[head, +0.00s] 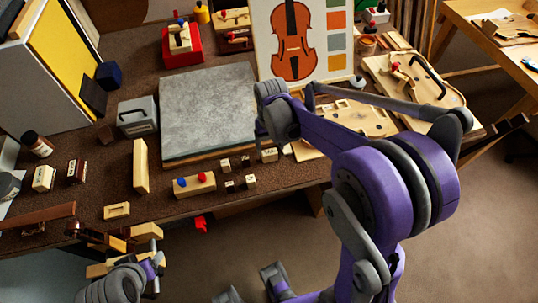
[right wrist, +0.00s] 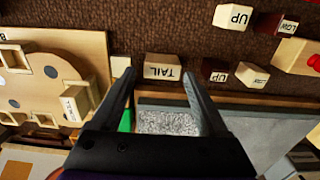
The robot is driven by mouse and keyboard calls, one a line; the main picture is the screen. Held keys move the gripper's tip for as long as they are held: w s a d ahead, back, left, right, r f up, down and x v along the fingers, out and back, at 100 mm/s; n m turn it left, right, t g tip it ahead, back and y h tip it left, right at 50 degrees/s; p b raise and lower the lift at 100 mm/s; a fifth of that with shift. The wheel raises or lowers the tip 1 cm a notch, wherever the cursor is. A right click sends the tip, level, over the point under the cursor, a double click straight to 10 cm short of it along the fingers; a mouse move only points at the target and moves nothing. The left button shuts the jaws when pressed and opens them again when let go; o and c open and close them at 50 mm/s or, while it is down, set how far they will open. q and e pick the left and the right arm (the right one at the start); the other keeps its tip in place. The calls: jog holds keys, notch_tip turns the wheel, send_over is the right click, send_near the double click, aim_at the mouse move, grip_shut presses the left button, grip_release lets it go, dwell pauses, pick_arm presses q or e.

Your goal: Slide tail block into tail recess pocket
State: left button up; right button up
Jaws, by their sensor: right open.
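The tail block (right wrist: 162,68) is a pale wooden block with TAIL on its face. It lies on the brown bench, and also shows in the head view (head: 269,155). My right gripper (right wrist: 160,76) is open, pointing down at it, with the block between and just beyond the fingertips in the picture; nothing is held. The pale violin mould (right wrist: 40,82) with pockets lies left of it, and partly behind my right arm in the head view (head: 340,118). I cannot pick out the tail recess pocket for certain. My left gripper (head: 145,268) is at the lower left, its jaws unclear.
Small UP and LOW blocks (right wrist: 233,17) lie right of the tail block. A grey stone slab (head: 208,108) lies behind them in the head view. A wooden holder with blue and red knobs (head: 194,186) stands near the bench's front edge. A violin picture board (head: 297,40) stands behind.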

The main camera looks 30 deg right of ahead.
aim_at(270, 152)
notch_tip(270, 152, down, 5)
jog(key=shift+a+r, duration=0.15)
jog(key=c, duration=1.1)
